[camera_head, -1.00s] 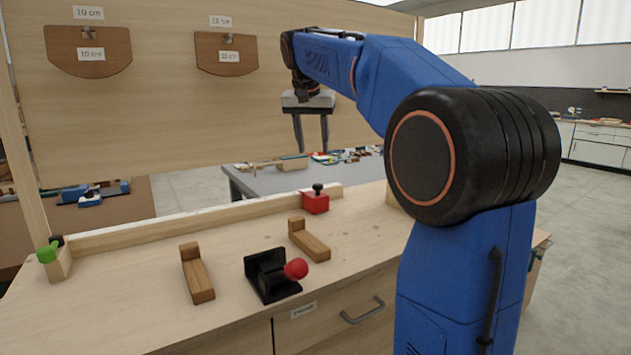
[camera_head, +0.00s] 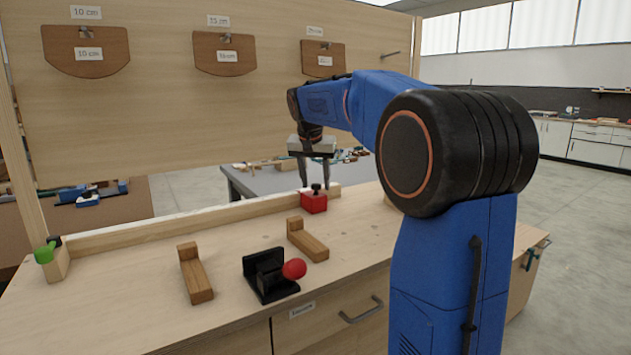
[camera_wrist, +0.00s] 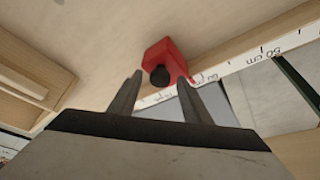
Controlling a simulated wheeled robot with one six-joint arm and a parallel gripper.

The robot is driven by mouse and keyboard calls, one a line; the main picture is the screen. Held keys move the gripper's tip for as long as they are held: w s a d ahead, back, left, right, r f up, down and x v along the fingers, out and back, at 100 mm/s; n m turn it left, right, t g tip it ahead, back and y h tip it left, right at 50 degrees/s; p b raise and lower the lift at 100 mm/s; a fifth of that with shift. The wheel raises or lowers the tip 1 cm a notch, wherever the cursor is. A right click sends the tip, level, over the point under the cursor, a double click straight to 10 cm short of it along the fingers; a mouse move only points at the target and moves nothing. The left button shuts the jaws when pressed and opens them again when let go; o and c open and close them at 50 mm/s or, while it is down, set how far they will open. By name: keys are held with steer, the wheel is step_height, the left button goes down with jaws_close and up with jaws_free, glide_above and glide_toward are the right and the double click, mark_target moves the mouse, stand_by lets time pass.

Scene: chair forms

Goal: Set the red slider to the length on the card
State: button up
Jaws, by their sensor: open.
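The red slider (camera_head: 314,203) is a red block with a black knob, sitting on the wooden rail (camera_head: 190,228) at the back of the bench. My gripper (camera_head: 315,187) is open and empty, just above and behind the slider in the head view. In the wrist view the red slider (camera_wrist: 165,61) and its black knob lie beyond and between my open fingertips (camera_wrist: 163,82), apart from them. A white scale strip (camera_wrist: 245,65) with printed centimetre marks runs beside it; "50 cm" is readable. Cards on the board hang at left (camera_head: 89,54), middle (camera_head: 228,56) and right (camera_head: 325,61), small and partly blurred.
A green clamp-like piece (camera_head: 46,252) stands at the rail's left end. The front left of the bench is clear.

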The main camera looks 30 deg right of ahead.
jaws_close()
steer(key=a, duration=1.2)
steer(key=shift+s, duration=0.2)
jaws_free()
steer(key=v, duration=1.7)
steer(key=shift+r, duration=0.15)
steer(key=shift+s+a, duration=0.15)
